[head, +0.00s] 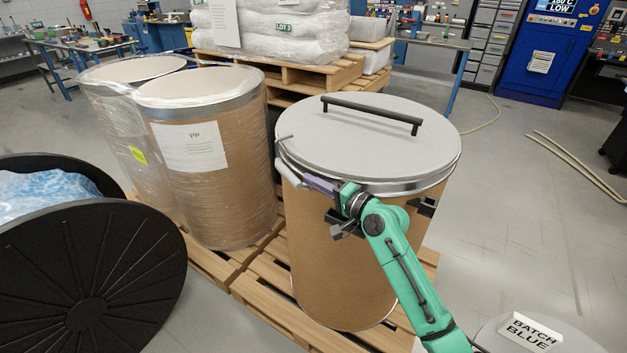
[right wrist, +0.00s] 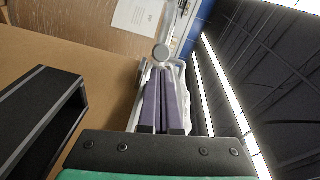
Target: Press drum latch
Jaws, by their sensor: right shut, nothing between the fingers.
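A brown fibre drum (head: 335,260) with a grey lid (head: 370,140) and a black bar handle (head: 370,113) stands on a pallet. Its light grey latch lever (head: 288,173) sits at the left side of the rim, sticking outward from the band. My right gripper (head: 312,184) is shut and empty, its purple fingers close to the latch. In the right wrist view the shut fingers (right wrist: 160,85) point at the latch's rounded grey end (right wrist: 161,53); whether they touch it I cannot tell. My left gripper is not in view.
Two plastic-wrapped drums (head: 205,180) stand on the pallet (head: 255,270) to the left. A large black lid (head: 90,285) and an open black container with a blue-white bag (head: 40,190) are at far left. Floor at right is mostly clear.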

